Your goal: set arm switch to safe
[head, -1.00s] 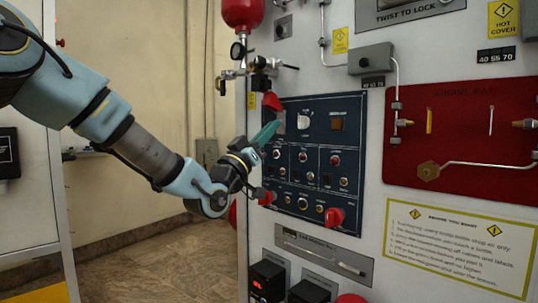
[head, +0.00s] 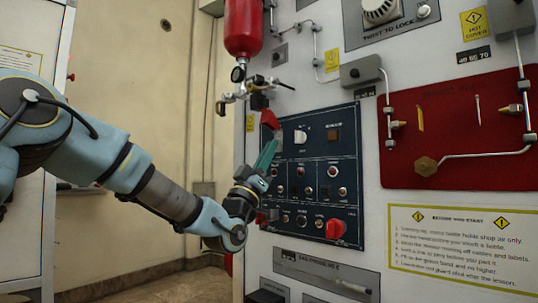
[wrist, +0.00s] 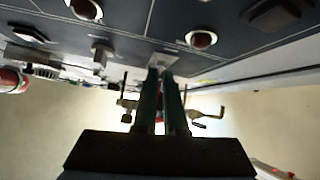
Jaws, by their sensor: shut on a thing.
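The dark blue control panel (head: 345,200) is on the front of the trainer in the head view. A red guard (head: 269,118) stands raised at its upper left. My gripper (head: 273,146) reaches this corner from the left, with its teal fingers just below the guard. In the wrist view my gripper (wrist: 161,80) is nearly closed, with its tips at a small pale lever, which I take to be the arm switch (wrist: 160,61), at the panel's edge. The fingers hide most of the lever, so its position cannot be read. The switch labels are too small to read.
A white knob (head: 300,136) is right of the fingers. A red knob (head: 335,229) sticks out at lower right. A red cylinder (head: 243,28) with fittings hangs above. A red board (head: 455,135) with pipes is at right. The space left of the panel is open.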

